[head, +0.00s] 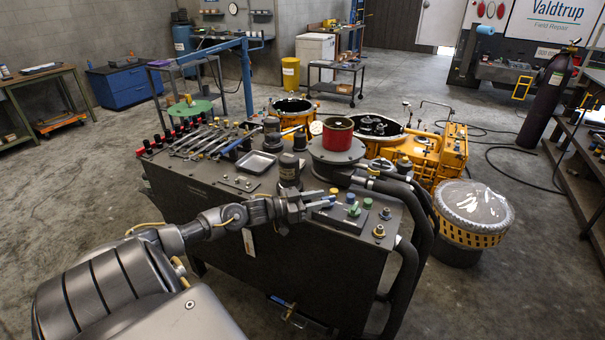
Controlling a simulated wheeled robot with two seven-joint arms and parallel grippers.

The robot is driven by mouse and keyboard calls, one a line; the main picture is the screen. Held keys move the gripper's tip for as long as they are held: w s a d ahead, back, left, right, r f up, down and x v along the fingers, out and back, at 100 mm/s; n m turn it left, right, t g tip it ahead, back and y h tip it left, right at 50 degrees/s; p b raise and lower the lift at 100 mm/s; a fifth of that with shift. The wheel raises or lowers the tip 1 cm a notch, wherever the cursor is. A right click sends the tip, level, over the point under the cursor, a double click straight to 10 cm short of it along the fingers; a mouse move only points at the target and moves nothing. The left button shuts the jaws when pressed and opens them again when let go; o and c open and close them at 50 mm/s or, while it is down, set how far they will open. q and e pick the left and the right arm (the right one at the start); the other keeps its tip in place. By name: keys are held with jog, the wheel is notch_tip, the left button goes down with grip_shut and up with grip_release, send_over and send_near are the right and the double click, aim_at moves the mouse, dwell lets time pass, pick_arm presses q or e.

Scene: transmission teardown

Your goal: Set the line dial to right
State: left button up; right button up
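A black bench-like unit (262,232) stands in front of me. On its near right top is a small dark panel (340,218) with several blue and green knobs, including a green knob (354,210) and a blue knob (367,202). I cannot tell which of these is the line dial, or which way it points; markings are too small. My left gripper (327,199) is at the left side of this panel, pointing right at the knobs. Its two fingers show a gap between them, and I see nothing clearly held. My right gripper is not in view.
A red-topped cylinder on a dark flange (337,155) stands just behind the knobs. Thick black hoses (405,200) bend over the unit's right end. Tools and a metal tray (256,163) cover the unit's left top. Yellow housings (440,155) stand behind.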

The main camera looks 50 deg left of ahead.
pick_arm(q)
jog(key=v, duration=0.7)
jog(key=shift+b, duration=0.3)
jog(key=shift+s+d, duration=0.1)
